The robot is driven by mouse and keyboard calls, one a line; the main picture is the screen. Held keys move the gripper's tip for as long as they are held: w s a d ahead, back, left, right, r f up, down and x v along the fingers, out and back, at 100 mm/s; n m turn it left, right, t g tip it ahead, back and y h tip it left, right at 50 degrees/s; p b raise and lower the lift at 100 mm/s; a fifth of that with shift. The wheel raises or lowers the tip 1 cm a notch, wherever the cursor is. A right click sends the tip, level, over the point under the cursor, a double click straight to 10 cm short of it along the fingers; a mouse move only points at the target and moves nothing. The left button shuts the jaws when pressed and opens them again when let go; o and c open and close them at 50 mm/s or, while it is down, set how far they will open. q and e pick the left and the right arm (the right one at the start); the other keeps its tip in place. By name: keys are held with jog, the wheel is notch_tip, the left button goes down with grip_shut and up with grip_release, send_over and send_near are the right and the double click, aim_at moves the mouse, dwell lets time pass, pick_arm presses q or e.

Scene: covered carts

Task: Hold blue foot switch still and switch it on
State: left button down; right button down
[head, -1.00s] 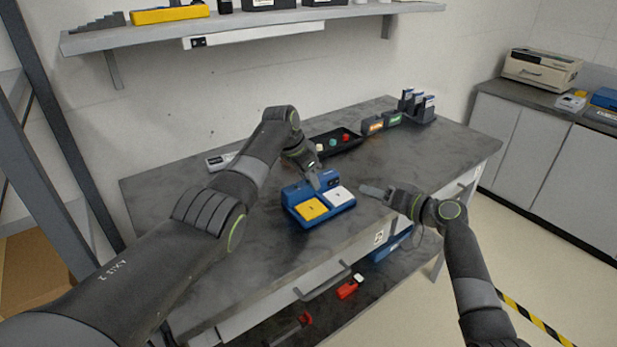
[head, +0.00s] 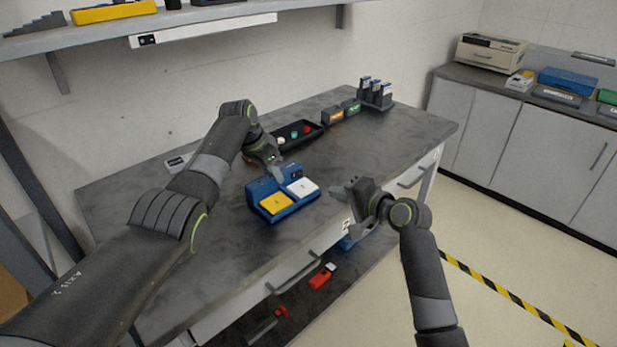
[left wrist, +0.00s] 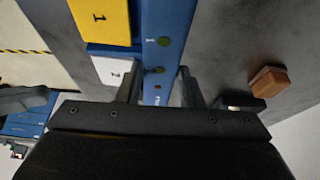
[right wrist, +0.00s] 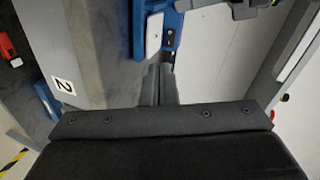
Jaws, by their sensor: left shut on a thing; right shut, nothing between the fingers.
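The blue foot switch (head: 268,190) sits on the grey bench, with a yellow pedal (head: 276,203) marked 1 and a white pedal (head: 301,187) marked 2. My left gripper (head: 279,173) is shut on the raised back part of its housing. In the left wrist view the blue housing (left wrist: 172,22) runs between the fingers (left wrist: 158,88), with two dark green round spots beside the pedals. My right gripper (head: 338,193) is shut and empty, a little right of the switch and apart from it. In the right wrist view its closed fingers (right wrist: 158,85) point toward the white pedal (right wrist: 154,34).
A black tray (head: 312,129) with small coloured knobs lies behind the switch. Boxes with orange and green displays (head: 333,115) and a rack (head: 376,95) stand at the back right. The bench (head: 225,250) is clear in front. Red items (head: 320,277) lie on the lower shelf.

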jog(key=shift+s+d+r+m+t+h, duration=0.25)
jog(key=shift+s+m+h, duration=0.1)
jog(key=shift+m, duration=0.45)
jog(key=shift+s+d+r+m+t+h, duration=0.15)
jog(key=shift+s+d+m+t+h, duration=0.15)
jog(key=shift+m, duration=0.5)
send_near(302, 173)
jog(key=x, duration=0.4)
jog(key=shift+a+f, duration=0.1)
jog(key=shift+f, duration=0.4)
jog(key=shift+w+a, duration=0.65)
jog(key=shift+w, duration=0.2)
jog(key=shift+w, duration=0.1)
jog(key=shift+w+a, duration=0.1)
jog(key=shift+w, duration=0.1)
jog(key=shift+s, duration=0.1)
jog(key=shift+s+a, duration=0.5)
jog(key=shift+s, duration=0.1)
